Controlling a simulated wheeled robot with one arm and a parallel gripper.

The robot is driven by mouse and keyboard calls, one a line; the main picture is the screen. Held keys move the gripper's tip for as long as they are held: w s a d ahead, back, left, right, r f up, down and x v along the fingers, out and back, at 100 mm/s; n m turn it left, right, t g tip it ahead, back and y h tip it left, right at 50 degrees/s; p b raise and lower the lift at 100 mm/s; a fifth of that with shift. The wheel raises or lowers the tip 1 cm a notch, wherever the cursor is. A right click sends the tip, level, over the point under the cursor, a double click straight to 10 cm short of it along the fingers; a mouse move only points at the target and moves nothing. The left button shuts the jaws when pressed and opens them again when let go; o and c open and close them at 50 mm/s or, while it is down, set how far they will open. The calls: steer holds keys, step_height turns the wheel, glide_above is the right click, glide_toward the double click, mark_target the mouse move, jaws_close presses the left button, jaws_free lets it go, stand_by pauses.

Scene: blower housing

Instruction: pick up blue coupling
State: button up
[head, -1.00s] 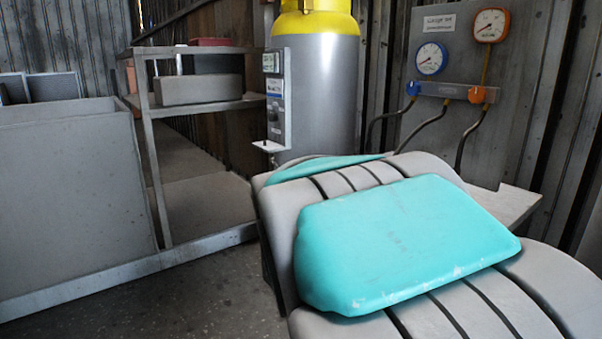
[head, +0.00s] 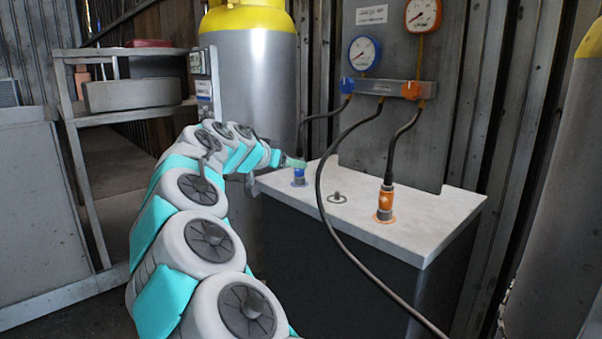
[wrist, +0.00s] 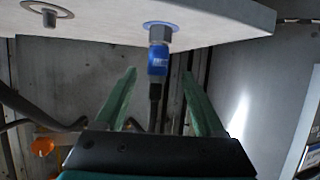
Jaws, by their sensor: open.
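The blue coupling (head: 299,179) stands upright on the left part of the pale bench top, with a black hose rising from it. In the wrist view the blue coupling (wrist: 158,60) shows between the two green fingers, on a grey nut and a blue ring. My gripper (head: 292,162) reaches it from the left in the head view. The fingers are open in the wrist view (wrist: 158,74), one to each side of the coupling with gaps visible. I cannot tell how far the fingertips reach past it.
An orange coupling (head: 385,204) with its hose stands at the right of the bench top (head: 430,222). A small ringed stud (head: 337,197) sits between them. A loose black hose (head: 322,215) hangs over the front edge. A gas cylinder (head: 250,80) stands behind, left; gauges are on the panel.

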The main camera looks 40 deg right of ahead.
mark_target(299, 179)
steer(key=shift+p+x, duration=0.55)
steer(key=shift+x, duration=3.4)
steer(key=shift+s, duration=0.15)
jaws_close()
